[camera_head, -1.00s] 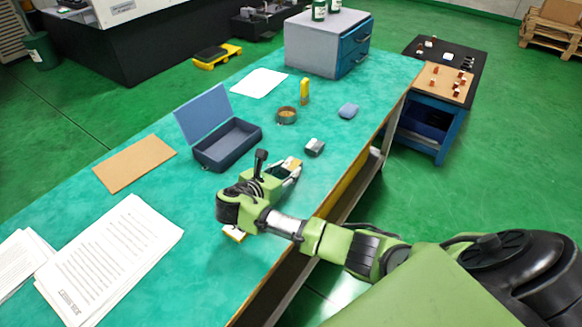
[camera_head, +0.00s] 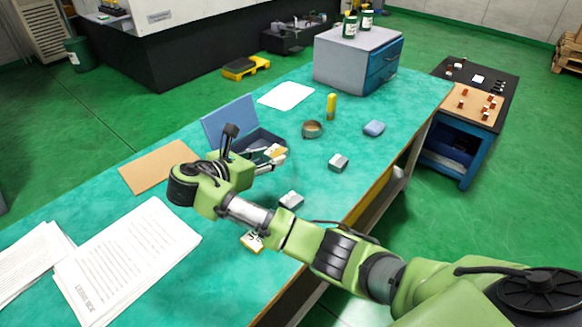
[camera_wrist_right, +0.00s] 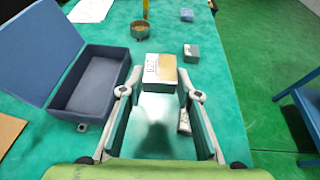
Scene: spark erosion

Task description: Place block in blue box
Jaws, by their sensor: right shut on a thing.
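My right gripper (camera_head: 268,159) is shut on a block with a yellow and white face (camera_head: 277,151). In the right wrist view the block (camera_wrist_right: 160,70) sits between the fingertips (camera_wrist_right: 160,88). The open dark blue box (camera_head: 258,140), its lid (camera_head: 228,118) tilted back, is partly hidden behind my right gripper in the head view. In the right wrist view the box (camera_wrist_right: 92,80) lies just left of the held block, and its visible inside looks empty. The block appears beside the box, above the table; the exact height is unclear. My left gripper is not in view.
Two grey blocks (camera_head: 338,162) (camera_head: 291,201) and a yellow-white block (camera_head: 252,242) lie on the green table. A round tin (camera_head: 312,130), yellow upright object (camera_head: 331,106) and blue item (camera_head: 373,128) stand farther back. Brown board (camera_head: 160,166) and papers (camera_head: 128,260) lie left.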

